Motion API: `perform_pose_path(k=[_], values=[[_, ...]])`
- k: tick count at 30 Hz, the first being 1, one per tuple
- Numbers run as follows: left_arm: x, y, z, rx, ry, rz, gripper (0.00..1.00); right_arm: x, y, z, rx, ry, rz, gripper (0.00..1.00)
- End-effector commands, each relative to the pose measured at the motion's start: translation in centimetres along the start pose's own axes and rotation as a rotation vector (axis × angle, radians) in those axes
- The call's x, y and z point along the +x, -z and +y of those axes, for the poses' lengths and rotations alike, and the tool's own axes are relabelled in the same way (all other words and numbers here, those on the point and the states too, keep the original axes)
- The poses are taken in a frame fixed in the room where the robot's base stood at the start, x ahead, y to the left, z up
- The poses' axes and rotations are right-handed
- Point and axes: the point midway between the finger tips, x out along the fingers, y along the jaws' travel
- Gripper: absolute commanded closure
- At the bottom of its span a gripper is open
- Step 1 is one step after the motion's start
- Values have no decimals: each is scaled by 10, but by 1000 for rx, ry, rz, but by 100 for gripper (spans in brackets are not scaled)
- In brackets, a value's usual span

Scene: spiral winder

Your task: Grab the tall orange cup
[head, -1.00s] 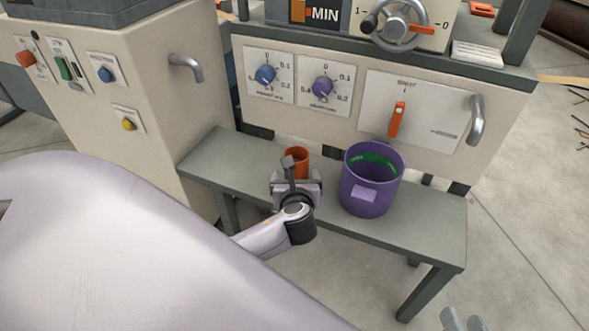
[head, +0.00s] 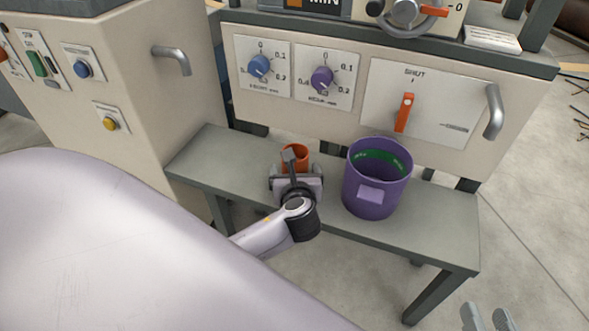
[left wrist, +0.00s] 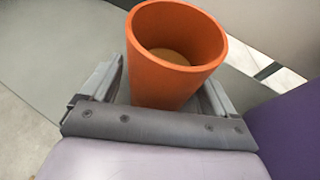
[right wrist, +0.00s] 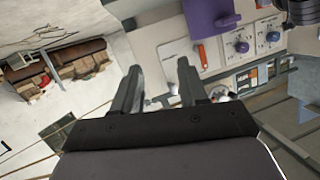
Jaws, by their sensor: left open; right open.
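The tall orange cup (head: 295,155) stands upright on the grey bench, left of the purple bucket. My left gripper (head: 296,178) is at its near side and hides its lower part in the head view. In the left wrist view the cup (left wrist: 175,55) is open-topped and sits between the spread fingers of my left gripper (left wrist: 165,90); whether they touch it I cannot tell. My right gripper (head: 487,317) shows at the bottom right of the head view, away from the bench. Its fingers (right wrist: 159,70) are apart and empty in the right wrist view.
The purple bucket (head: 375,185) stands on the bench (head: 430,222) close to the right of the cup and my left gripper. The machine panel (head: 245,115) with knobs and an orange lever rises behind. Bare bench lies left of the cup.

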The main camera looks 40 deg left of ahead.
Motion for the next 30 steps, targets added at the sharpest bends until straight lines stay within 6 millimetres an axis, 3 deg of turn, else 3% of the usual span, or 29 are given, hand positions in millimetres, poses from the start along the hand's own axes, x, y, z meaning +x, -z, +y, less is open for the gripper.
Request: perform_pose_path(k=[1, 6, 7, 15, 20, 27, 30], values=[[0, 0, 0, 0, 0, 0, 11, 0, 0, 0, 1, 0, 0, 57], [0, 0, 0, 0, 0, 0, 66, 0, 0, 0, 2, 1, 0, 57], [0, 0, 0, 0, 0, 0, 72, 0, 0, 0, 2, 1, 0, 57], [0, -2, 0, -1, 0, -2, 73, 0, 1, -1, 5, 3, 0, 57], [-6, -16, 0, -1, 1, -3, 73, -1, 6, -5, 32, 17, -13, 57], [-26, -66, 0, -4, 3, -5, 73, 13, 12, -22, 175, 78, -96, 57], [-37, -92, 0, -4, 3, -5, 73, 6, 13, -17, 150, 46, -124, 57]])
